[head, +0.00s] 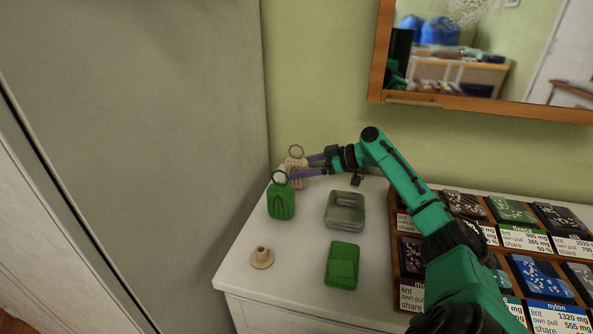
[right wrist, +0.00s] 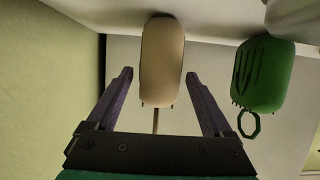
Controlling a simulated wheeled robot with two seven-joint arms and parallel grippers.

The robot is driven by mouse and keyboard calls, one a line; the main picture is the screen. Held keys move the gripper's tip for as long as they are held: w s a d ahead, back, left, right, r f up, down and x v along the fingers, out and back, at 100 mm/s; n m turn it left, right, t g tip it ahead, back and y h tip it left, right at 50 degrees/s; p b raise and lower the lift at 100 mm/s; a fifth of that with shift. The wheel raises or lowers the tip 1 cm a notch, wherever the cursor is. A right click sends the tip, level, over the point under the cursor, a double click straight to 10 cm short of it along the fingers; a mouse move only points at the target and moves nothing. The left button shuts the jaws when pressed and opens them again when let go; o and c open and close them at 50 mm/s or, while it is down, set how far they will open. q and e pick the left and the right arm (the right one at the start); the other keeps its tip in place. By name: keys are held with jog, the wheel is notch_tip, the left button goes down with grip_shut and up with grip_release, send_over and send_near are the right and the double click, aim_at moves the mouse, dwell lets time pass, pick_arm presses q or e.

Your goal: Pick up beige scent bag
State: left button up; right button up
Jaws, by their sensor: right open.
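The beige scent bag (head: 295,172) stands on the white cabinet top by the wall, with a ring above it. In the right wrist view the beige bag (right wrist: 163,62) lies centred ahead of the fingers. My right gripper (head: 307,167) reaches it from the right. In the right wrist view the gripper (right wrist: 160,84) is open, with one finger on each side of the bag's ring end and gaps showing on both sides. My left gripper is not in view.
A green scent bag with a ring (head: 281,200) stands close in front of the beige one; it also shows in the right wrist view (right wrist: 264,75). A grey-green container (head: 345,210), a green box (head: 342,266) and a beige peg (head: 262,258) stand nearby. A sectioned wooden tray (head: 396,262) fills the right.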

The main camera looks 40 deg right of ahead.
jog(key=shift+x, duration=1.1)
grip_shut()
